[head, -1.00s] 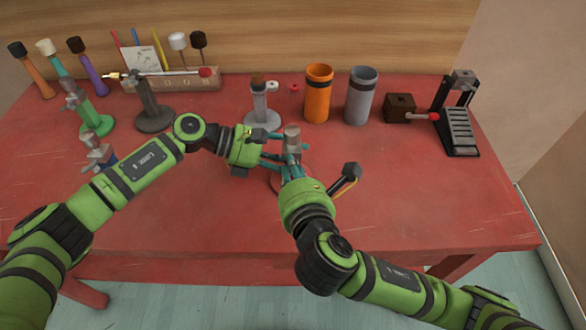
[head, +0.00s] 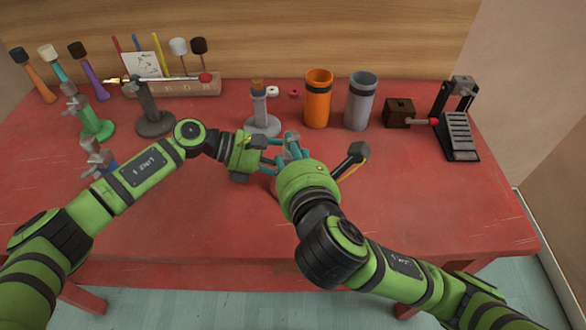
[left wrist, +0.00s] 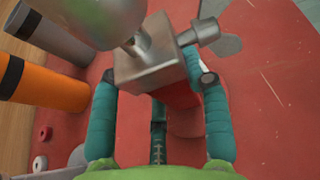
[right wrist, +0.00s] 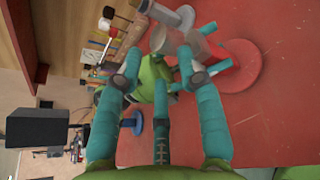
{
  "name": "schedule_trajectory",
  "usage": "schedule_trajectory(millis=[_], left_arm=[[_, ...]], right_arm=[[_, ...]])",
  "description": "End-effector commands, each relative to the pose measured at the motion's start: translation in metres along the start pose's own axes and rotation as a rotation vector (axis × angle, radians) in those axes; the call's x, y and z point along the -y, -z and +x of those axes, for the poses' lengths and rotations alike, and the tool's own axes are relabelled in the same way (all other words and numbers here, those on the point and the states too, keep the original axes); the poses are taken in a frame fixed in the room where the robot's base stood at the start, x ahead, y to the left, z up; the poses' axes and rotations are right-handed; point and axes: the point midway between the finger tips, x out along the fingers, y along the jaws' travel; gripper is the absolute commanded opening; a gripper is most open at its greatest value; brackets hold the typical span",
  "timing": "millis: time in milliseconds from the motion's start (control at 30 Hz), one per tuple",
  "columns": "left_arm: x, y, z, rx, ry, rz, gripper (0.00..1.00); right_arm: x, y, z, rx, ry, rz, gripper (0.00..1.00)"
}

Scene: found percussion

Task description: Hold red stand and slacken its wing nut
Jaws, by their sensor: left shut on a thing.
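The red stand has a metal clamp block (left wrist: 155,55) on top of a red post (left wrist: 178,95); its round red base (right wrist: 235,65) lies on the table in the right wrist view. The wing nut (left wrist: 222,40) sticks out from the block's side in the left wrist view. My left gripper (head: 282,152) is shut on the red post just below the block; its two teal fingers flank the post (left wrist: 160,90). My right gripper (head: 296,148) is close beside the block, its fingers (right wrist: 160,68) apart. In the head view the grippers hide most of the stand.
A grey stand (head: 263,115) is just behind the grippers. An orange cup (head: 317,100) and a grey cup (head: 360,102) stand behind to the right. A brown box (head: 398,113) and a pedal (head: 460,130) are farther right. The table's front right (head: 440,205) is clear.

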Motion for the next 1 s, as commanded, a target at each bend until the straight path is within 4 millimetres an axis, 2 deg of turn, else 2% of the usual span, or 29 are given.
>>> schedule_trajectory(millis=[33, 233, 700, 733, 800, 1000], left_arm=[[0.002, 0.008, 0.001, -0.015, 0.005, -0.001, 0.02], [0.002, 0.008, 0.001, -0.015, 0.005, -0.001, 0.02], [0.002, 0.008, 0.001, -0.015, 0.005, -0.001, 0.02], [0.002, 0.008, 0.001, -0.015, 0.005, -0.001, 0.5], [0.002, 0.008, 0.001, -0.014, 0.004, -0.001, 0.74], [0.001, 0.004, 0.001, -0.008, 0.002, 0.0, 0.74]], right_arm=[[-0.005, -0.009, -0.003, 0.005, -0.004, 0.003, 0.38], [-0.016, -0.032, -0.011, 0.004, -0.003, 0.001, 0.38], [-0.019, -0.037, -0.014, 0.001, 0.0, -0.001, 0.38], [-0.018, -0.037, -0.014, 0.001, 0.0, -0.001, 0.38], [-0.018, -0.037, -0.014, 0.001, 0.0, -0.001, 0.38], [-0.018, -0.037, -0.014, 0.001, 0.0, -0.001, 0.38]])
